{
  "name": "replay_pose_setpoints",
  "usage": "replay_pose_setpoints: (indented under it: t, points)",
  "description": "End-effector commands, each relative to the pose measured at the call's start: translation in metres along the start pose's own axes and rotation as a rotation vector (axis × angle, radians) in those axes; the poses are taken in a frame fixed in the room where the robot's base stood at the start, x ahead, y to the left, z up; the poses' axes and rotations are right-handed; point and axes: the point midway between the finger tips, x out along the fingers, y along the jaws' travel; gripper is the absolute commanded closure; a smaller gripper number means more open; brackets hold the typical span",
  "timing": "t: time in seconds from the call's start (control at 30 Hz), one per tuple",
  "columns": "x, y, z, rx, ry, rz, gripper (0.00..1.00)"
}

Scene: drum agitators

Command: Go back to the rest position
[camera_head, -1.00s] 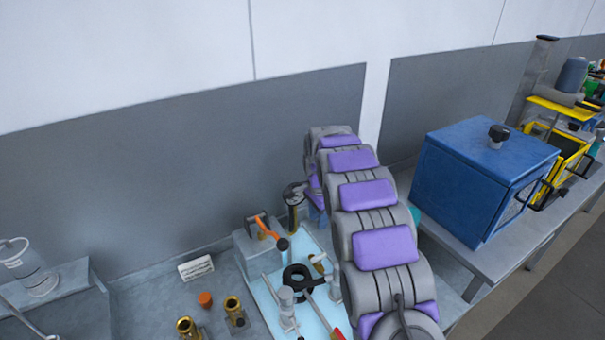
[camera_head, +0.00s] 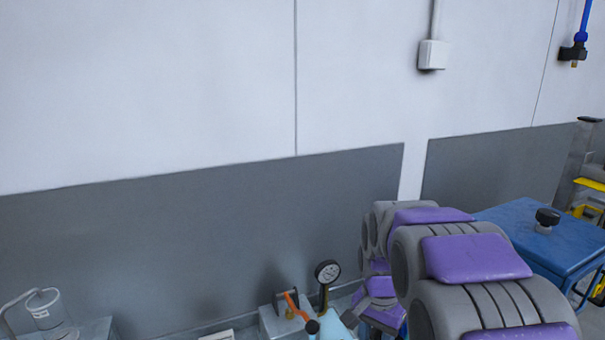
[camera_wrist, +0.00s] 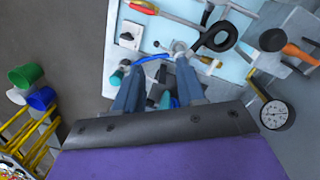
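My gripper (camera_wrist: 158,80) shows in the wrist view with its two blue-grey fingers apart and nothing clearly held between them. It hangs over a light-blue panel (camera_wrist: 110,50) with tools and fittings on it. In the head view my purple and grey arm fills the lower right, and its links hide the fingers. A round pressure gauge (camera_head: 327,271) stands to the left of the arm, and it also shows in the wrist view (camera_wrist: 276,114), right of the fingers. An orange-handled valve (camera_head: 293,304) is left of the gauge.
A blue box (camera_head: 545,235) with a black knob stands right of the arm. A clear beaker (camera_head: 43,308) is at the lower left. A grey wall panel (camera_head: 180,230) rises behind the bench. Green and blue cups (camera_wrist: 26,75) show at the left of the wrist view.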

Motion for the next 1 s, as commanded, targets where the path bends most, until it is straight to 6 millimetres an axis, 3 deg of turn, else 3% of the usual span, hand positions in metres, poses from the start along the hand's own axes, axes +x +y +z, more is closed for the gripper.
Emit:
replay_pose_setpoints:
  t: [0.47, 0.8, 1.0]
  points:
    - [0.004, 0.087, 0.112, -0.322, -0.039, 0.010, 0.61]
    - [0.030, 0.145, 0.190, -0.559, -0.071, 0.012, 0.61]
    - [0.044, 0.167, 0.218, -0.653, -0.085, 0.013, 0.61]
